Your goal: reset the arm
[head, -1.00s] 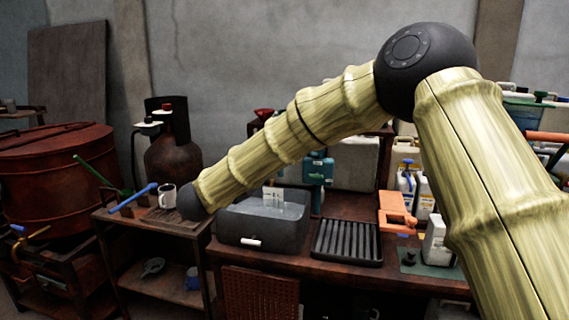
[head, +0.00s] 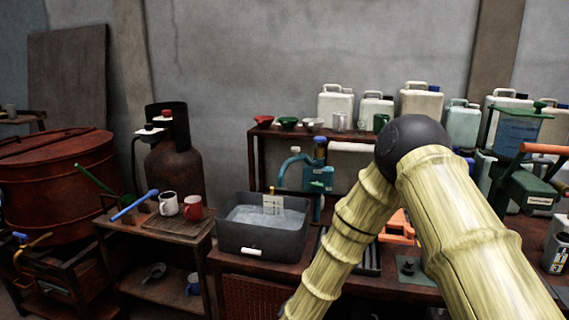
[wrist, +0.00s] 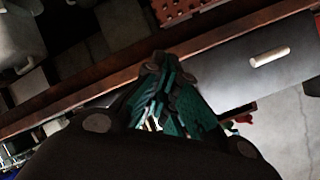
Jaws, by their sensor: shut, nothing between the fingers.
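My arm, with bamboo-like links and a dark round elbow, crosses the right half of the head view. Its lower link runs down and left past the bottom edge, so my gripper is out of the head view. In the wrist view my gripper (wrist: 165,75) shows its dark and green fingers drawn together. It is shut, with nothing seen between the fingertips. It hangs in front of a dark wooden edge and a grey drawer-like front with a pale handle (wrist: 269,56).
A grey water basin (head: 262,232) stands on the bench left of my arm. A white mug (head: 168,203) and a red mug (head: 193,207) stand on the side table. Several jugs (head: 420,102) line the back shelf. A red vat (head: 55,185) is at far left.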

